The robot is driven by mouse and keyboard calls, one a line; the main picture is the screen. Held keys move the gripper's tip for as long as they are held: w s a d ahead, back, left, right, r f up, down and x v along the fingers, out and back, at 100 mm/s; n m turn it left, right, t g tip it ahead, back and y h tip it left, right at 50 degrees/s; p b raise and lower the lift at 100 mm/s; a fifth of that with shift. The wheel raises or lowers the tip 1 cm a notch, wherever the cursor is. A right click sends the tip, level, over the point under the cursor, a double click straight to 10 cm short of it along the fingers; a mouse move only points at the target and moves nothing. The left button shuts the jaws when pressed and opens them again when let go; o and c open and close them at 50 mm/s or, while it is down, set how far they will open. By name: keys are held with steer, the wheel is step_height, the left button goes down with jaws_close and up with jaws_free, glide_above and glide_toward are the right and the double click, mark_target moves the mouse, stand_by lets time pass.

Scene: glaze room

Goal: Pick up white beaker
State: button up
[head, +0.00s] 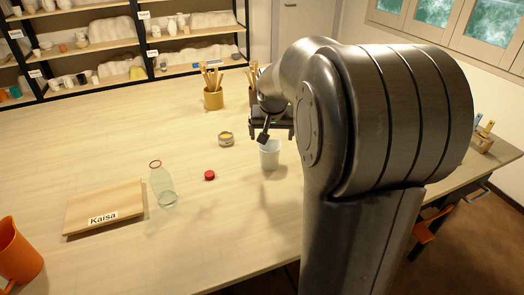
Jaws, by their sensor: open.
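The white beaker (269,155) stands upright on the light wooden table, right of the red cap. My gripper (267,136) is above it, near its rim. One dark finger shows in front of the beaker's top. The jaws are open. My arm hides the table to the right, and I cannot tell whether the finger touches the beaker.
A small jar (226,139), a red cap (209,175) and a clear bottle (162,184) stand left of the beaker. A board labelled Kaisa (105,205) and an orange jug (17,252) are further left. A brush pot (213,98) stands behind. The front middle is clear.

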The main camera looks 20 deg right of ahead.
mark_target(269, 148)
steer(key=x, duration=0.7)
steer(key=w+x, duration=0.1)
steer(key=x, duration=0.3)
steer(key=shift+a+r, duration=0.1)
steer(key=shift+r, duration=0.05)
steer(key=shift+c, duration=0.6)
steer(key=c, duration=0.9)
steer(key=shift+r, duration=0.15)
steer(key=shift+c, duration=0.2)
